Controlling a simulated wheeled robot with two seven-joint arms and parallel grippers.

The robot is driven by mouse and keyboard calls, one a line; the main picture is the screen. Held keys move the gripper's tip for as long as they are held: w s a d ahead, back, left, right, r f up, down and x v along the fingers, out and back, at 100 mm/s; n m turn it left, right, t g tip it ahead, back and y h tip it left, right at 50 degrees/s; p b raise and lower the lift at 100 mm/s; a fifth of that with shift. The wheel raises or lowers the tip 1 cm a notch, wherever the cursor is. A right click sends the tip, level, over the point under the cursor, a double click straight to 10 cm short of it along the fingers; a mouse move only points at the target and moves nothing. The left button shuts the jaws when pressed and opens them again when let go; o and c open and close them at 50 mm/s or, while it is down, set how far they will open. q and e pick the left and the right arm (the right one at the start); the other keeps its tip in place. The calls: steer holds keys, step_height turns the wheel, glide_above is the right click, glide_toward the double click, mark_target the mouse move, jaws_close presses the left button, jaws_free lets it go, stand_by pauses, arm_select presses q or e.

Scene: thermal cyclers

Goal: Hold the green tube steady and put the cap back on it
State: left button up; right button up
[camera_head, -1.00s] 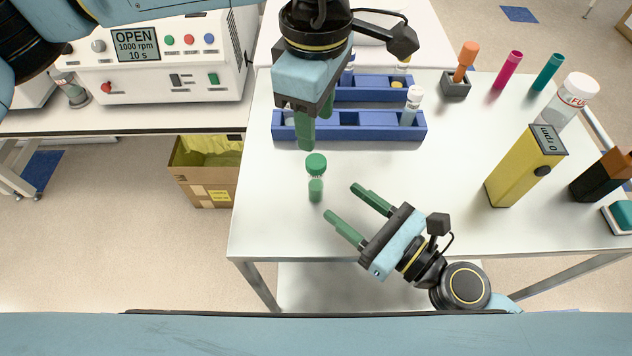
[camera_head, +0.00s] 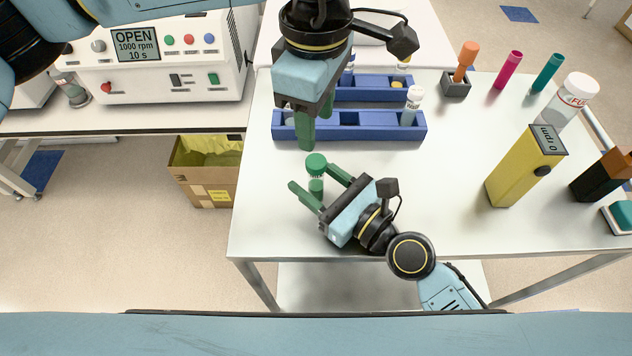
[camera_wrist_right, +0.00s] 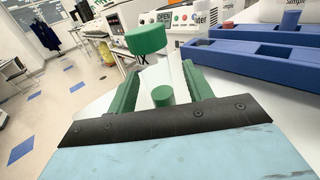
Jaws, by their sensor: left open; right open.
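The green tube (camera_head: 316,186) is clear with green contents and stands upright on the table. Its green cap (camera_head: 316,162) shows at its top; I cannot tell whether it is fastened. In the right wrist view the cap (camera_wrist_right: 146,40) sits above the tube (camera_wrist_right: 162,94). My right gripper (camera_head: 312,178) is open, low over the table, with its fingers on either side of the tube, apart from it as far as I can see. My left gripper (camera_head: 316,130) is open and empty, pointing down just above and behind the cap in the head view.
Two blue racks (camera_head: 350,125) stand behind the tube, one holding a white-capped tube (camera_head: 412,104). A yellow device (camera_head: 525,170), a bottle (camera_head: 573,98) and coloured tubes stand at the right. A white machine (camera_head: 160,60) reading OPEN is at the left.

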jaws_close()
stand_by(0.3)
arm_select(q)
steer(key=n, duration=0.3)
steer(key=shift+n, duration=0.4)
steer(key=n, duration=0.5)
steer(key=shift+n, duration=0.3)
steer(key=n, duration=0.3)
steer(key=shift+n, duration=0.3)
steer(key=n, duration=0.5)
